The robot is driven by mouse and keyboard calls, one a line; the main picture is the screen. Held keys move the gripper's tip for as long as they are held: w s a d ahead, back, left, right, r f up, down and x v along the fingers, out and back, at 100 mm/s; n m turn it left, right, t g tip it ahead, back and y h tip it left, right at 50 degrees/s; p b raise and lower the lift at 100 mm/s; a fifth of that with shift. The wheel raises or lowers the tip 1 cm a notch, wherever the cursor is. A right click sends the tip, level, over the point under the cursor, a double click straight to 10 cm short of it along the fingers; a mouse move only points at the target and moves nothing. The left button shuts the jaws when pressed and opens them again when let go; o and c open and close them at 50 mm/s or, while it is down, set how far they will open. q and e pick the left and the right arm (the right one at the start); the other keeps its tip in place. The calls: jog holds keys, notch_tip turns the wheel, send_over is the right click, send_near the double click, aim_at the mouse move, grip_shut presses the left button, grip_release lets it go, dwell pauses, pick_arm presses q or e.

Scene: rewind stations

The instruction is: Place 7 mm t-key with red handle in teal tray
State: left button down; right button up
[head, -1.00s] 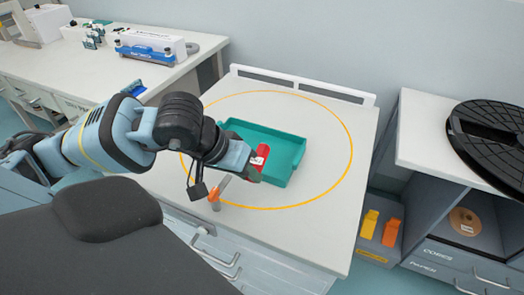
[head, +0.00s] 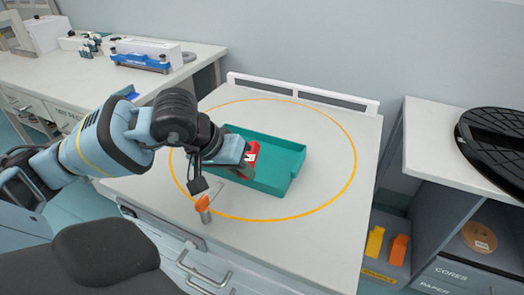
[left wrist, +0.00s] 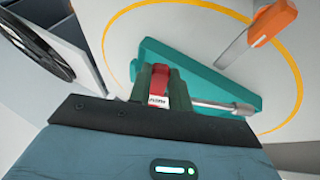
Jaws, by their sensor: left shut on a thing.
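The T-key has a red handle (head: 253,149) with a white label, and my left gripper (head: 244,156) is shut on that handle. In the left wrist view the red handle (left wrist: 160,80) sits between the fingers and its metal shaft (left wrist: 222,107) points right. The size on the label cannot be read. The teal tray (head: 285,178) lies on the white table, and the key appears over its left part. Whether the key touches the tray cannot be told. The gripper hides part of the tray's left side. My right gripper is not in view.
A tool with an orange handle (head: 203,203) lies in front of the tray, near the table's front edge. A yellow ring (head: 355,160) marks the table around the tray. A black reel (head: 495,140) lies on the right-hand cabinet. The table right of the tray is clear.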

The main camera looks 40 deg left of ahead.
pick_arm(q)
jog(key=w+f, duration=0.1)
jog(key=w, duration=0.3)
jog(key=w+a+f, duration=0.1)
jog(key=w+f, duration=0.1)
jog(key=w, duration=0.1)
jog(key=w+a+f+p, duration=0.1)
jog(key=w, duration=0.3)
jog(key=shift+w+f, duration=0.35)
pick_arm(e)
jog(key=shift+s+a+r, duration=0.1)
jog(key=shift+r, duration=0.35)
pick_arm(q)
jog(key=shift+f, duration=0.1)
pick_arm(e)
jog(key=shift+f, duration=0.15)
pick_arm(q)
jog(key=c, duration=1.4)
grip_release()
jog(key=shift+c, duration=0.2)
jog(key=shift+o, duration=0.7)
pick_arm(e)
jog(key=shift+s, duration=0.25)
